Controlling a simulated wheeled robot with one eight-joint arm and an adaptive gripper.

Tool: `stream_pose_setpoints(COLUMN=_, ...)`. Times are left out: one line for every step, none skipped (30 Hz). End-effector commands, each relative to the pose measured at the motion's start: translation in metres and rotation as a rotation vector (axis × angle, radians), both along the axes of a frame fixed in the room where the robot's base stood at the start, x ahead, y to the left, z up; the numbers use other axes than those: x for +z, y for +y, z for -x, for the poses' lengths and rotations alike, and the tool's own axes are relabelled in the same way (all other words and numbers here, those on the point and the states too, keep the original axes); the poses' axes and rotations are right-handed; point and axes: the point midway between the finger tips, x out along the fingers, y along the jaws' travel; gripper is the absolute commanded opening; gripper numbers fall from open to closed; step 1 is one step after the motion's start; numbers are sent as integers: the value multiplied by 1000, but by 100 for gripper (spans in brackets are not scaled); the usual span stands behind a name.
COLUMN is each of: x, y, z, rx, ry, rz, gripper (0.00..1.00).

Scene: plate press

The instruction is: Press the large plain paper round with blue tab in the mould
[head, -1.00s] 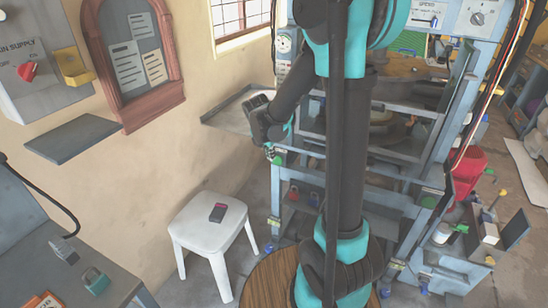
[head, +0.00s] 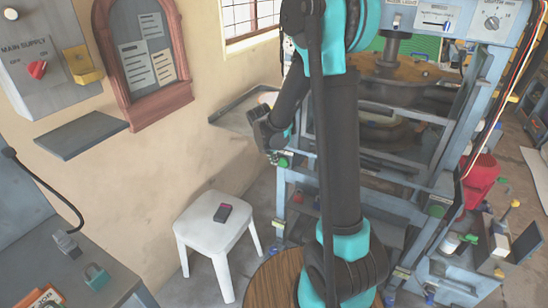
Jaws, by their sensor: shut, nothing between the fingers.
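The press is a blue-grey frame (head: 448,150) behind my arm. A brown round plate on a dark shaft (head: 390,68) shows in its upper part. Below it sits a round lower part that looks like the mould (head: 408,136), partly hidden by my arm and the frame bars. I cannot make out the large plain paper round with its blue tab. My gripper (head: 277,156) is shut and empty, pointing down at the left front of the press, beside a grey side tray (head: 232,112). Its fingertips are small and hard to see.
A wall box with a red switch (head: 38,69) and a small shelf (head: 80,135) are at left. A red container (head: 480,180) stands at right.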

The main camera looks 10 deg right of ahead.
Motion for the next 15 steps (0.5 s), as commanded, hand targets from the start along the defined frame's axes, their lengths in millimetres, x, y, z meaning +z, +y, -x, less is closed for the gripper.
stream_pose_setpoints(x=-8, y=-2, z=-3, rx=-2, ry=0, rz=-1, gripper=0)
stream_pose_setpoints(x=-12, y=-3, z=-4, rx=-1, ry=0, rz=0, gripper=0)
stream_pose_setpoints(x=-18, y=-4, z=-6, rx=-1, ry=0, rz=0, gripper=0)
stream_pose_setpoints(x=-22, y=-5, z=-8, rx=-1, ry=0, rz=0, gripper=0)
stream_pose_setpoints(x=-26, y=-6, z=-9, rx=0, ry=0, rz=0, gripper=0)
stream_pose_setpoints(x=-32, y=-8, z=-11, rx=0, ry=0, rz=0, gripper=0)
stream_pose_setpoints(x=-36, y=-9, z=-12, rx=0, ry=0, rz=0, gripper=0)
stream_pose_setpoints(x=-40, y=-9, z=-13, rx=-1, ry=0, rz=0, gripper=0)
stream_pose_setpoints(x=-45, y=-11, z=-15, rx=-1, ry=0, rz=0, gripper=0)
stream_pose_setpoints(x=-50, y=-12, z=-17, rx=-1, ry=-1, rz=0, gripper=0)
stream_pose_setpoints(x=-53, y=-13, z=-18, rx=-1, ry=-1, rz=0, gripper=0)
stream_pose_setpoints(x=-58, y=-14, z=-19, rx=-1, ry=-1, rz=0, gripper=0)
stream_pose_setpoints(x=-61, y=-15, z=-21, rx=-1, ry=-1, rz=0, gripper=0)
stream_pose_setpoints(x=-59, y=-20, z=-26, rx=-2, ry=-1, rz=1, gripper=0)
stream_pose_setpoints(x=-59, y=-23, z=-31, rx=-2, ry=-1, rz=1, gripper=0)
